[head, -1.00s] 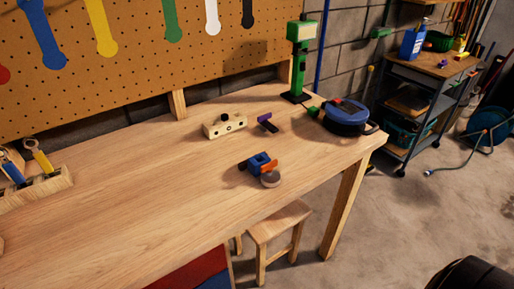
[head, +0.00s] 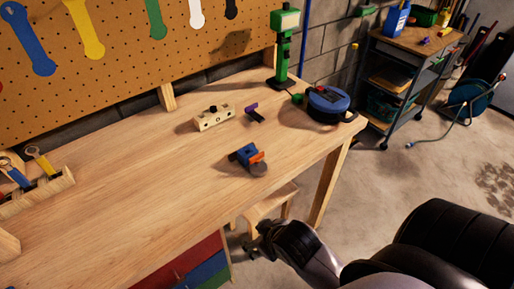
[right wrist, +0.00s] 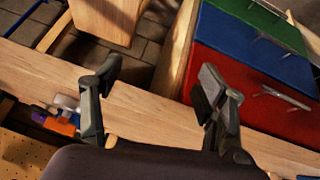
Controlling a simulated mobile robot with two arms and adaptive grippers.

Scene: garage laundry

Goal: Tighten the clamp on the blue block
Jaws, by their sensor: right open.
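The blue block (head: 245,153) lies on the wooden workbench (head: 120,200), near its front edge. An orange piece (head: 257,158) and a round grey knob (head: 259,169), seemingly the clamp's, are at its front right side. How tight the clamp is cannot be seen. My right gripper (head: 256,243) is below and in front of the block, beyond the bench's front edge, apart from it. In the right wrist view its fingers (right wrist: 160,75) are spread with nothing between them. The orange piece (right wrist: 67,129) shows there at the left, outside the fingers. My left gripper is not in view.
A pale block with holes (head: 213,117), a small purple-handled item (head: 252,110), a blue round case (head: 328,101) and a green stand (head: 283,50) are farther back. A stool (head: 268,204) and coloured drawers (head: 205,268) are under the bench. The bench's middle is clear.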

